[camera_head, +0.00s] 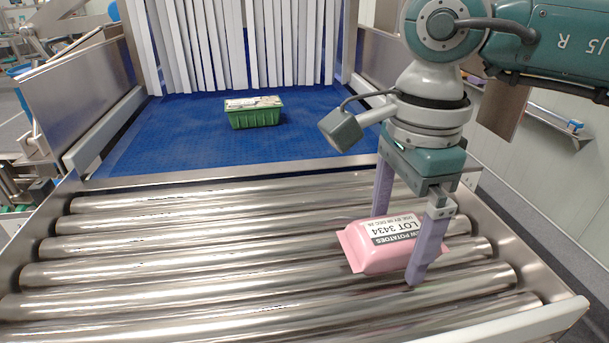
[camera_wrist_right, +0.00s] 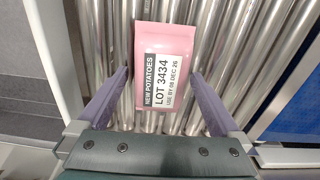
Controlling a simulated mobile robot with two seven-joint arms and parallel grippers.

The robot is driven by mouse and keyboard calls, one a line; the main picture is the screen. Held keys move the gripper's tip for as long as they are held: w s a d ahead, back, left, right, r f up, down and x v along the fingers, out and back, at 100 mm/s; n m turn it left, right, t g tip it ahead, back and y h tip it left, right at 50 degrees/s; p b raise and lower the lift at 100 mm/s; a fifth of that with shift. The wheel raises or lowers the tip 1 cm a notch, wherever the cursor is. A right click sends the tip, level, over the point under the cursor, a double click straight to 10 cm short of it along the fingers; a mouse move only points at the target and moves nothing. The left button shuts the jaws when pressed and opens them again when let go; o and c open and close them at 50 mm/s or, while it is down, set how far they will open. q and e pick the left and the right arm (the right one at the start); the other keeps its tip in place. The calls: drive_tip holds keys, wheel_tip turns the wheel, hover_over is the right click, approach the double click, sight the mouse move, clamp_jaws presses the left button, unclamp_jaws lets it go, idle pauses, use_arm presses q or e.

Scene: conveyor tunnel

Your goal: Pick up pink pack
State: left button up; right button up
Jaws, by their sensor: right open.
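The pink pack (camera_head: 365,262) lies on the metal rollers at the right, its white label reading "LOT 3434" facing up. It also shows in the right wrist view (camera_wrist_right: 151,38), where the label says "NEW POTATOES". My right gripper (camera_head: 397,250) points down over the pack and is open. In the head view one finger stands in front of the pack and the other behind it. In the right wrist view the fingers (camera_wrist_right: 160,76) lie on either side of the pack, with a gap on each side. My left gripper is not in view.
A green tray (camera_head: 254,118) with a pale top sits on the blue belt (camera_head: 180,135) farther back, before hanging white strips (camera_head: 235,45). Metal side rails (camera_head: 535,265) edge the conveyor. The rollers (camera_head: 180,250) left of the pack are clear.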

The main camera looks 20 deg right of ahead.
sight(398, 228)
clamp_jaws()
idle(0.8)
drive_tip(key=shift+r, duration=0.1)
wheel_tip(398, 228, up, 20)
idle(0.3)
drive_tip(key=c, duration=0.6)
unclamp_jaws()
clamp_jaws()
